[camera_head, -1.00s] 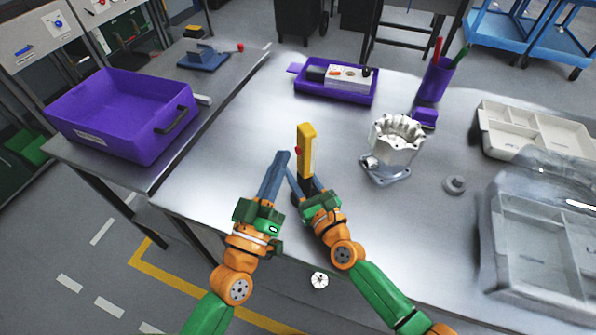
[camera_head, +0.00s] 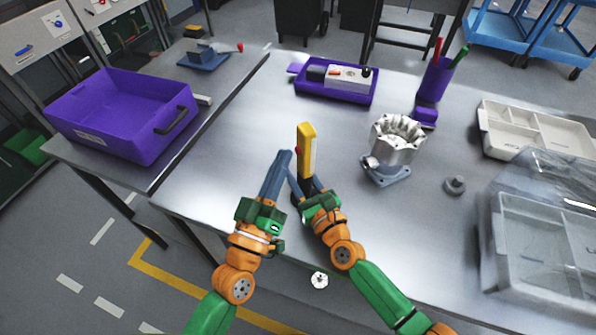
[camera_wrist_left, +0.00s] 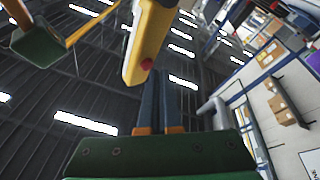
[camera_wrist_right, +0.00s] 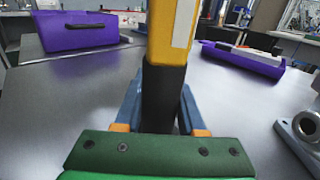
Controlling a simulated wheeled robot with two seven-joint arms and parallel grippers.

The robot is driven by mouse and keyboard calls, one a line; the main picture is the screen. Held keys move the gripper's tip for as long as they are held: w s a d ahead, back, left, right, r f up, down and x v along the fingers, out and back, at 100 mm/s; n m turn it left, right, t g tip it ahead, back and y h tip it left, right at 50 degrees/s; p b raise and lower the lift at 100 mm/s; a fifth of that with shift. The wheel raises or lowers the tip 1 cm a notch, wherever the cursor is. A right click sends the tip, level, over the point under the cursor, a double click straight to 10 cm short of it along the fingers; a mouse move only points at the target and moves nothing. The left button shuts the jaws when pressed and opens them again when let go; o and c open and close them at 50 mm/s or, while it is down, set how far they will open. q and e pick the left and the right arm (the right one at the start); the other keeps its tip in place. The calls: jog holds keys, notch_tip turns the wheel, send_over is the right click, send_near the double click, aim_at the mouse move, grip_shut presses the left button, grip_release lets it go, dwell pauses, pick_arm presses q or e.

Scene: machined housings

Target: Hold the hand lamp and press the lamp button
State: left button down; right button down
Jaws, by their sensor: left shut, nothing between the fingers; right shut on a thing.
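The hand lamp (camera_head: 306,152) is yellow with a black lower grip and stands roughly upright above the metal table. My right gripper (camera_head: 302,188) is shut on its black grip, which shows between the fingers in the right wrist view (camera_wrist_right: 165,100). The red lamp button (camera_head: 299,150) is on the lamp's left side; it also shows in the left wrist view (camera_wrist_left: 146,64). My left gripper (camera_head: 283,155) is shut and empty, its fingertips just left of the lamp near the button. In the left wrist view a small gap seems to remain between fingertips and button.
A metal housing (camera_head: 393,145) stands right of the lamp, with a small round part (camera_head: 454,185) beside it. A purple tray (camera_head: 335,93) lies behind, a purple pen holder (camera_head: 433,82) at back right. A purple bin (camera_head: 124,115) is left. Clear and white organisers (camera_head: 541,133) line the right.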

pick_arm(q)
jog(key=shift+s+a, duration=0.1)
jog(key=shift+a, duration=0.05)
jog(key=s+a, duration=0.2)
jog(key=a, duration=0.3)
jog(key=shift+s+a, duration=0.15)
jog(key=shift+s, duration=0.25)
pick_arm(e)
jog(key=shift+c, duration=2.1)
grip_release()
